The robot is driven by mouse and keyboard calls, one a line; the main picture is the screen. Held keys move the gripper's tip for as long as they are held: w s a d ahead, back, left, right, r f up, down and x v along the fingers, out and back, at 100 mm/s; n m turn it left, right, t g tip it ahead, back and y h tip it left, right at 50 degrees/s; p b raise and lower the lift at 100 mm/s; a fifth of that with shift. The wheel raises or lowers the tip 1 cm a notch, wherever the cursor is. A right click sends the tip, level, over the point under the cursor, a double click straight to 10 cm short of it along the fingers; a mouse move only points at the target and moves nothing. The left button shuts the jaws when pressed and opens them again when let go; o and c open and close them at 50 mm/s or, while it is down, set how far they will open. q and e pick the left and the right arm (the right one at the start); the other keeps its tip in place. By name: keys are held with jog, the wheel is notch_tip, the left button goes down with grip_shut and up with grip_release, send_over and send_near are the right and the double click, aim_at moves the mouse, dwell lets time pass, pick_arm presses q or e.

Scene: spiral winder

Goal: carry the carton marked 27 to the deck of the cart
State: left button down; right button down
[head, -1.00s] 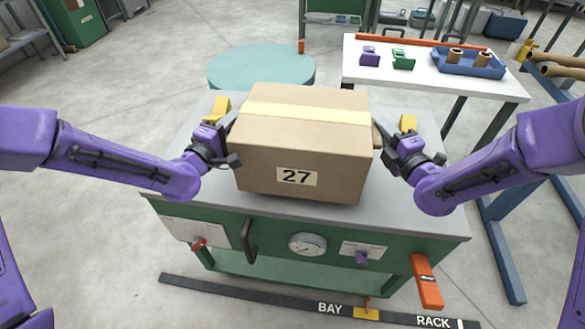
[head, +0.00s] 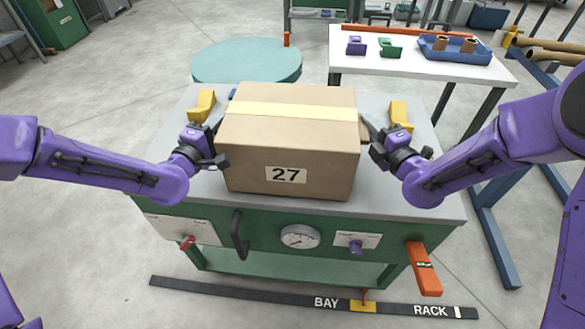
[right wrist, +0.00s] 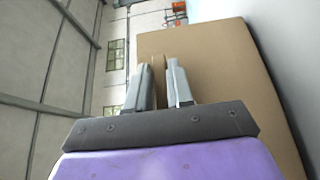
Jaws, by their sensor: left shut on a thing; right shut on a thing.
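The brown carton marked 27 (head: 290,148), with a pale tape strip across its top, is upright over the grey top (head: 405,190) of a green cabinet. I cannot tell whether it rests on that top or hangs just above it. My left gripper (head: 217,140) is shut at its left side. My right gripper (head: 371,135) is shut at its right side. In the right wrist view, the right jaws (right wrist: 160,80) close on a thin brown piece beside the carton wall (right wrist: 215,80). What the left jaws grip is hidden. I cannot identify a cart deck.
Two yellow brackets (head: 202,105) (head: 399,115) stand on the grey top. A round teal table (head: 247,62) is behind left. A white table (head: 400,72) with a blue tray (head: 470,55) is behind right. A bar marked BAY and RACK (head: 250,297) lies along the front, low down.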

pick_arm(q)
jog(key=shift+f+b, duration=0.3)
jog(key=shift+f, duration=0.3)
pick_arm(e)
jog(key=shift+f, duration=0.6)
pick_arm(q)
jog(key=c, duration=1)
grip_release()
jog(key=shift+r, duration=0.25)
pick_arm(e)
jog(key=c, duration=1)
grip_release()
jog(key=shift+r, duration=0.2)
pick_arm(q)
jog(key=shift+s, duration=0.1)
pick_arm(e)
jog(key=shift+s, duration=0.1)
pick_arm(q)
jog(key=shift+s, duration=0.1)
jog(key=v, duration=1.1)
jog(key=shift+s+a, duration=0.15)
jog(key=shift+s, duration=0.2)
pick_arm(e)
jog(key=v, duration=1.2)
jog(key=shift+r, duration=0.1)
